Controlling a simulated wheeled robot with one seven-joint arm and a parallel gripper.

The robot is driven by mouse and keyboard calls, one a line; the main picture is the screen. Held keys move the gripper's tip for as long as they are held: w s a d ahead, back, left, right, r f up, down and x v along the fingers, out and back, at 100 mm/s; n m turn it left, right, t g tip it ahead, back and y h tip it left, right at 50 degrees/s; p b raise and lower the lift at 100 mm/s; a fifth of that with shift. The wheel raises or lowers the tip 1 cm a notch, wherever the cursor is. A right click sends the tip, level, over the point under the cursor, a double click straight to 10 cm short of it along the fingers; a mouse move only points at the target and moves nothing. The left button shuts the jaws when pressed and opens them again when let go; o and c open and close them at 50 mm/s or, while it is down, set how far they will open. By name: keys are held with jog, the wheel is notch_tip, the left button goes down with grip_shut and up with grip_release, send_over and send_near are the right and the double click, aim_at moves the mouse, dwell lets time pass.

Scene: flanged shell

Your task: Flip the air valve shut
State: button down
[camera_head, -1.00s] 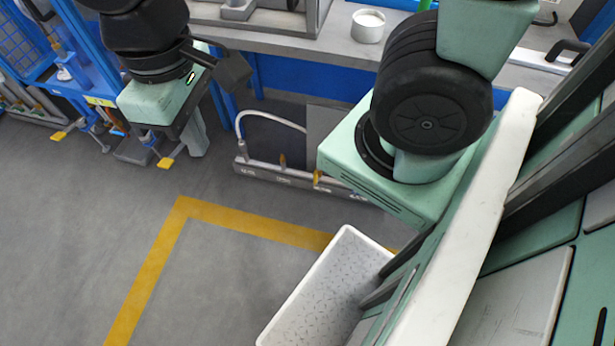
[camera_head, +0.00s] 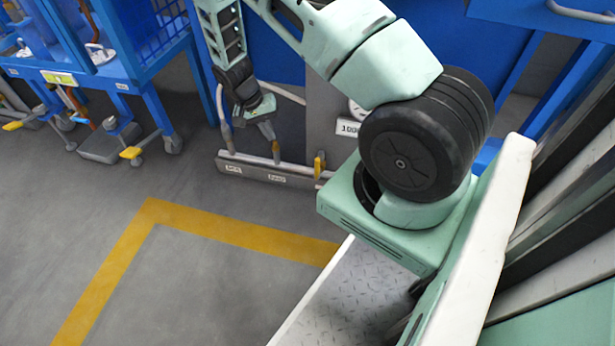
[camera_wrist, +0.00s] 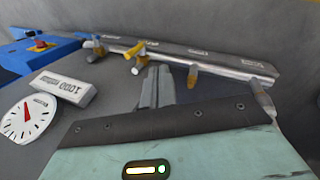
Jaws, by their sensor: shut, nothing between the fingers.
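A grey valve rail (camera_head: 250,172) runs low along the back blue wall, with small white labels too small to read surely. A yellow valve handle (camera_head: 318,166) stands on it at the right, and a brass-coloured valve (camera_head: 276,154) is left of it. My gripper (camera_head: 268,132) is just above the brass-coloured valve; contact cannot be told. In the wrist view my gripper (camera_wrist: 155,86) is shut and empty, pointing at the rail (camera_wrist: 200,58) between the yellow handle (camera_wrist: 133,52) and a brass valve (camera_wrist: 193,76). Which valve is the air one cannot be read.
A round gauge (camera_wrist: 28,118) and a white plate reading 1000 (camera_wrist: 62,88) are beside the rail. A blue wheeled cart (camera_head: 100,75) stands left. The floor within the yellow line (camera_head: 220,227) is clear.

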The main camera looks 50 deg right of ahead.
aim_at(318, 167)
jog(key=s+d+f+m+b, duration=0.1)
jog(key=d+f, duration=0.3)
jog(key=f, duration=0.1)
jog(key=shift+d+f, duration=0.15)
jog(key=shift+f, duration=0.15)
jog(key=s+d+f+b, duration=0.4)
jog(key=s+f+b, duration=0.2)
jog(key=f, duration=0.3)
jog(key=shift+s+f+b, duration=0.15)
jog(key=shift+s+b, duration=0.1)
jog(key=shift+b, duration=0.1)
